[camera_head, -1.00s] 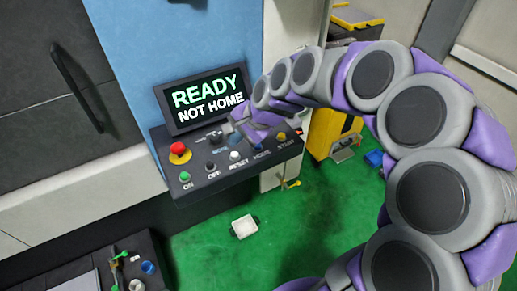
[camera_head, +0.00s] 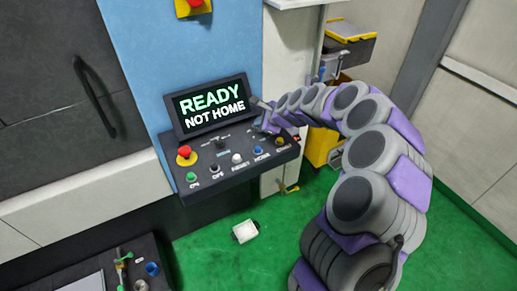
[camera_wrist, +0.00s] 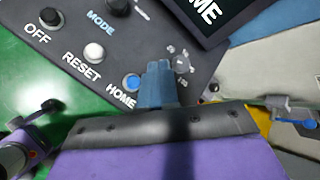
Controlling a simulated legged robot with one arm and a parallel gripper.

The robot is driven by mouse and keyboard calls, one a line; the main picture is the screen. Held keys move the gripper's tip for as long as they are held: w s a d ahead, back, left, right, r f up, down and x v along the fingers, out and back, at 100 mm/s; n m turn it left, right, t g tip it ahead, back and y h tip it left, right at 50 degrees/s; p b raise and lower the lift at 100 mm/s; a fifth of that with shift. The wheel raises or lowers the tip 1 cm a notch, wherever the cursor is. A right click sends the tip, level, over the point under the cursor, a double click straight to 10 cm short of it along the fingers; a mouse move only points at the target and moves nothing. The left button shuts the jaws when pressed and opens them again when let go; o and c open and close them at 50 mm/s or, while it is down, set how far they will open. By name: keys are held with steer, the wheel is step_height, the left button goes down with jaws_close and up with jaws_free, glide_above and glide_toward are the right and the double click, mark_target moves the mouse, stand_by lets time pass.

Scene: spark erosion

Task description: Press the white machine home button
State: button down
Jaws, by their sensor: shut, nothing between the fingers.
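The black control panel (camera_head: 200,186) carries a row of labelled buttons. The HOME button (camera_head: 258,151) is blue; in the wrist view the blue HOME button (camera_wrist: 131,81) sits just left of my fingers, partly close behind them. The white button (camera_head: 237,158) is labelled RESET and also shows in the wrist view (camera_wrist: 94,53). My gripper (camera_head: 262,116) is shut and empty, over the panel's right part, beyond the HOME button. Its fingertips (camera_wrist: 158,68) show in the wrist view; whether they touch the panel I cannot tell. The screen (camera_head: 211,106) reads "READY NOT HOME".
A red emergency button (camera_head: 186,152), green ON button (camera_head: 192,177), black OFF knob (camera_head: 215,168) and yellow button (camera_head: 281,141) share the panel. A small white block (camera_head: 245,231) lies on the green floor. A yellow cabinet (camera_head: 322,146) stands to the right.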

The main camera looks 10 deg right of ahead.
steer(key=b, duration=0.6)
glide_above(259, 149)
step_height(259, 149, down, 7)
steer(key=shift+r, duration=0.1)
steer(key=shift+s+f, duration=0.1)
steer(key=shift+f, duration=0.9)
stand_by(1.1)
steer(key=shift+f, duration=0.35)
